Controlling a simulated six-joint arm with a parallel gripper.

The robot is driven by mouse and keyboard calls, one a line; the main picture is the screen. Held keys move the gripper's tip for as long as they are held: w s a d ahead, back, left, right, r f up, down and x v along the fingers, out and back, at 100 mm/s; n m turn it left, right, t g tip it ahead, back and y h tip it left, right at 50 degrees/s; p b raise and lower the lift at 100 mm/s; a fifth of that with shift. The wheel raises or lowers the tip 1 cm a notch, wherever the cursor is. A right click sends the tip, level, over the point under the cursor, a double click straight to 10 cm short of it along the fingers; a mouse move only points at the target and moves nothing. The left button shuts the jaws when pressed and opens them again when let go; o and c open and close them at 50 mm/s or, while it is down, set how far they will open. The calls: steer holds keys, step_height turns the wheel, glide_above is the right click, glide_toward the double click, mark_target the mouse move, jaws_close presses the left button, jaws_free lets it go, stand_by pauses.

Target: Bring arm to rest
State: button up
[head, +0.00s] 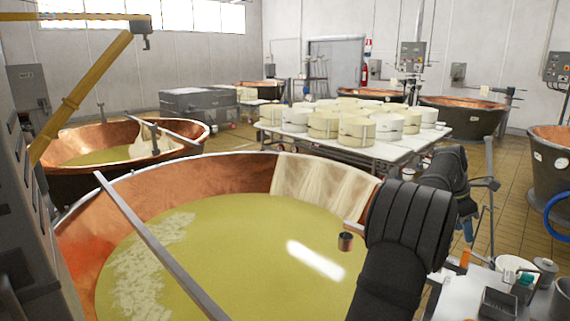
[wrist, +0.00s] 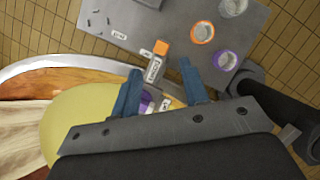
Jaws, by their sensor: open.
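My gripper (wrist: 160,68) is open in the wrist view, its two blue fingers spread wide apart. In the head view, my black arm reaches over the right rim of the near vat, and the blue fingers (head: 468,229) show small, pointing down beside the steel table. An orange-capped container (wrist: 158,58) with a white label shows between and beyond the fingertips. A purple piece (wrist: 147,101) and white labels show between the fingers, partly hidden; I cannot tell how far below they lie.
The near copper vat (head: 225,172) holds yellowish liquid, with a bar across it and a small copper cup (head: 345,241) over it. The steel table (wrist: 228,22) carries several jars, including an orange-ringed one (wrist: 202,32). White cheese wheels (head: 355,131) stand on a table behind.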

mark_target(466, 253)
steer(key=v, duration=0.9)
steer(key=x, duration=1.8)
steer(key=shift+s+f, duration=0.1)
steer(key=shift+s+a+m, duration=0.35)
steer(key=shift+a+m, duration=0.1)
steer(key=shift+m, duration=0.15)
